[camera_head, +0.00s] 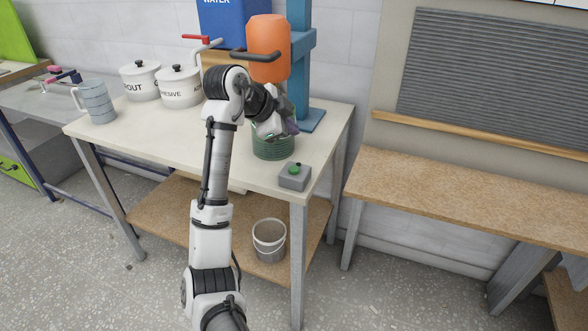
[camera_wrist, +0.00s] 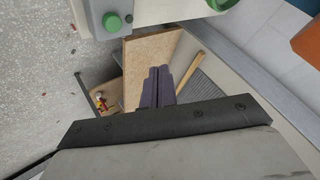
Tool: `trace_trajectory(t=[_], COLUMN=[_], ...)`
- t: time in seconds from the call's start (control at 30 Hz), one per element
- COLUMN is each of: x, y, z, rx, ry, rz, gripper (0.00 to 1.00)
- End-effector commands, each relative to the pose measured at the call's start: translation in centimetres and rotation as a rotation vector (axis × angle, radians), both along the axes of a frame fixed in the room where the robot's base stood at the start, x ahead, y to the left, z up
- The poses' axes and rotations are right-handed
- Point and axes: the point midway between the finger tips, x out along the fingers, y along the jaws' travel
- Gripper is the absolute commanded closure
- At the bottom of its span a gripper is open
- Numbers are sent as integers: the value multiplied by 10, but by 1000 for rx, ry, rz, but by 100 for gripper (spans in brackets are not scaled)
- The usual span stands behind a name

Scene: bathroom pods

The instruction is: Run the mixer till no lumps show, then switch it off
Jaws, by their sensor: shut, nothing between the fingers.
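The mixer (camera_head: 268,48) is an orange motor body on a blue stand (camera_head: 301,60) at the table's back right. A green ribbed bucket (camera_head: 273,148) stands below it; my gripper and wrist hide its top, so the mix inside is not visible. A grey switch box (camera_head: 294,178) with a green button (camera_head: 294,169) sits at the table's front right corner. The green button also shows at the top left of the wrist view (camera_wrist: 112,21). My gripper (camera_head: 291,127) is shut and empty, in front of the bucket's upper part and above and behind the switch box. Its closed fingers show in the wrist view (camera_wrist: 158,72).
Two white lidded pots (camera_head: 180,88) and a grey measuring jug (camera_head: 97,102) stand on the table's left (camera_head: 150,135). A blue water container (camera_head: 235,22) is at the back. A metal bucket (camera_head: 269,240) is on the lower shelf. A bench (camera_head: 450,195) stands right.

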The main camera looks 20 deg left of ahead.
Motion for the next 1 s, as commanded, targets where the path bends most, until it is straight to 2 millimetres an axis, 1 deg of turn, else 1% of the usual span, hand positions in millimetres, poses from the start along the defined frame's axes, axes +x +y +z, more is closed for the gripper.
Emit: trace_trajectory(t=[0.03, 0.17, 0.4, 0.6, 0.73, 1.0], x=[0, 0, 0, 0, 0, 0], y=[0, 0, 0, 0, 0, 0], z=[-7, -22, -57, -78, -83, -83], rx=[-1, -1, -1, -1, 0, 0], ry=[0, -1, -1, -1, -1, -1], rz=[1, 1, 1, 1, 1, 1], gripper=[100, 100, 100, 100, 100, 100])
